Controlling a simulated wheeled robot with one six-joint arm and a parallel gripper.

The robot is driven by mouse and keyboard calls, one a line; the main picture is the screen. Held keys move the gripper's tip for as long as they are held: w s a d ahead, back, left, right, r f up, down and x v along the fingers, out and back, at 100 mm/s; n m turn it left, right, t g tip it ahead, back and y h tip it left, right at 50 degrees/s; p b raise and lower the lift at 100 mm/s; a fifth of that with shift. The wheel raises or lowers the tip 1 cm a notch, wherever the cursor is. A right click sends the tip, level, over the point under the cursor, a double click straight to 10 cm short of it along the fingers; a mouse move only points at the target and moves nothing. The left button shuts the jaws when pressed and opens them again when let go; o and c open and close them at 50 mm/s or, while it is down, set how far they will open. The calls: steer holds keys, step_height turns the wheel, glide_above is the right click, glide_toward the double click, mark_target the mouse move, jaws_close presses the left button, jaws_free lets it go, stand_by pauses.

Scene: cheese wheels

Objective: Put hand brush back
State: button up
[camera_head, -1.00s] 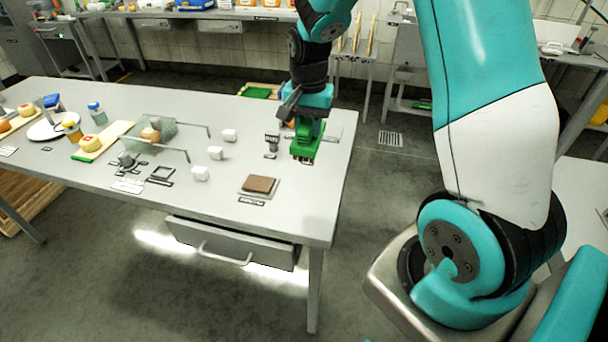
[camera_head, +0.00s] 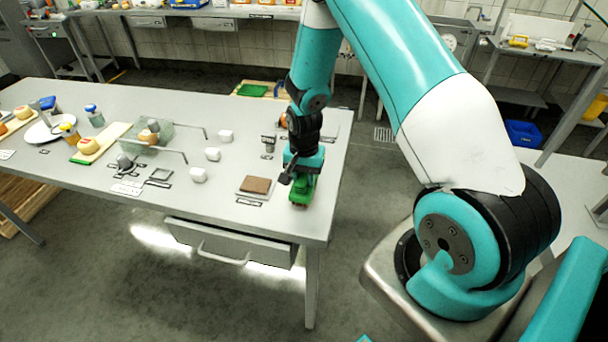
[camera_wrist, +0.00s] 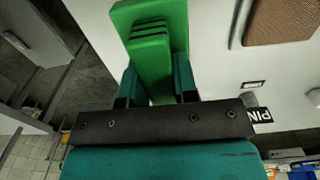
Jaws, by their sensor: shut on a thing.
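The hand brush (camera_head: 301,193) is green, and my gripper (camera_head: 303,177) is shut on it. In the head view the brush is by the right front part of the table, to the right of a brown pad. In the wrist view the green brush (camera_wrist: 152,45) sits between my two teal fingers (camera_wrist: 158,88), its ridged part pointing away from me. I cannot tell whether the brush touches the table top. Its underside is hidden.
The brown pad (camera_head: 257,185) on its plate lies left of the brush, with a label in front. White cubes (camera_head: 213,154), a clear cover (camera_head: 160,133) and a plate (camera_head: 45,131) stand farther left. The table (camera_head: 110,183) ends just right of the brush, with floor beyond.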

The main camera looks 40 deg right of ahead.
steer(key=shift+f, duration=0.15)
steer(key=o, duration=0.9)
step_height(320, 180, up, 12)
steer(key=b, duration=0.3)
steer(key=s+a+r+n+y, duration=0.1)
steer(key=s+a+r+n, duration=0.5)
steer(key=a, duration=0.3)
steer(key=s+a+r+n+y, duration=0.2)
steer(key=s+a+r+n, duration=0.5)
steer(key=a, duration=0.3)
steer(key=shift+s+r+t, duration=0.3)
steer(key=shift+s+r, duration=0.2)
steer(key=shift+s, duration=0.35)
steer(key=s+a+n, duration=0.1)
steer(key=s, duration=0.1)
steer(key=s+a+r+n, duration=0.1)
steer(key=s+n, duration=0.1)
steer(key=s, duration=0.1)
steer(key=s+a+r+n+y, duration=0.1)
steer(key=s, duration=0.1)
steer(key=shift+s+a+n, duration=0.1)
steer(key=shift+s+n, duration=0.05)
steer(key=shift+n, duration=0.15)
steer(key=shift+c, duration=0.2)
